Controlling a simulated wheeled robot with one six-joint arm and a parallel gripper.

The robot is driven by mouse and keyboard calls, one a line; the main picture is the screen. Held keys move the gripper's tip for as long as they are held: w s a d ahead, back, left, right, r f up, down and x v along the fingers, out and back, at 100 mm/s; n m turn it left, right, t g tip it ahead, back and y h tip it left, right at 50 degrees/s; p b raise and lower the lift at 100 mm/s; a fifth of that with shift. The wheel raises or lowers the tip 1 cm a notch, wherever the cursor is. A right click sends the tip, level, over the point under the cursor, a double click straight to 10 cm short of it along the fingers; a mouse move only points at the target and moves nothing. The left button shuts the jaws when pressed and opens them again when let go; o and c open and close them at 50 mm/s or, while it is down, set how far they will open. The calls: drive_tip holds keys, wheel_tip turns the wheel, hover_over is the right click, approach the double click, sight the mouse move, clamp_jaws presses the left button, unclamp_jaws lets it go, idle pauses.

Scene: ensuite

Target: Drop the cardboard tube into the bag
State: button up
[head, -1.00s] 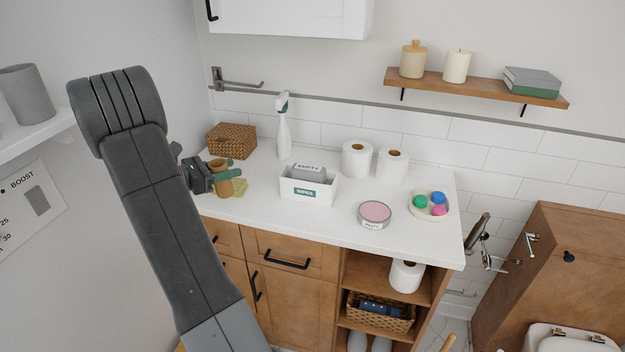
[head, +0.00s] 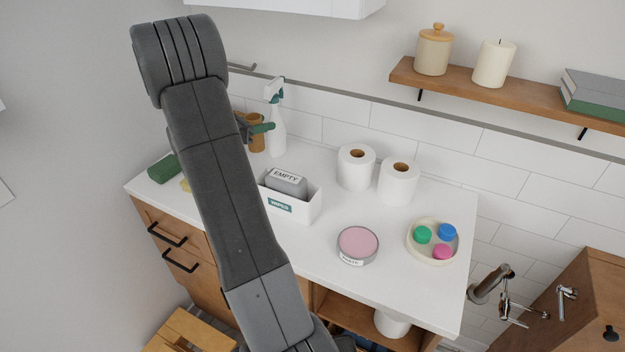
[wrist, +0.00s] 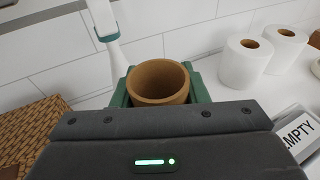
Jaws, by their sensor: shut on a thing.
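The cardboard tube (head: 256,140) is a short brown open-topped cylinder. It stands about upright in my gripper (head: 261,128), in front of the spray bottle in the head view, and appears lifted off the counter. In the wrist view the tube (wrist: 158,82) shows its round open mouth between the green fingers of my gripper (wrist: 160,98), which is shut on it. Its lower part is hidden by the gripper body. I cannot make out a bag in either view.
The white counter (head: 310,240) holds a spray bottle (head: 276,130), a white box (head: 298,208) with a grey block marked EMPTY (head: 286,184), paper rolls (head: 356,168), a pink-topped tin (head: 358,243) and a dish of coloured caps (head: 418,255). A green roll (head: 164,169) lies at left. A wicker basket (wrist: 35,130) is near the gripper.

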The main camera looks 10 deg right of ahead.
wheel_tip(320, 180, down, 10)
drive_tip(key=shift+d+f+p, duration=0.1)
drive_tip(key=shift+f+p, duration=0.05)
drive_tip(key=shift+p, duration=0.65)
drive_tip(key=shift+f, duration=0.15)
drive_tip(key=o, duration=0.9)
drive_tip(key=shift+o, duration=0.2)
drive_tip(key=shift+r, duration=0.2)
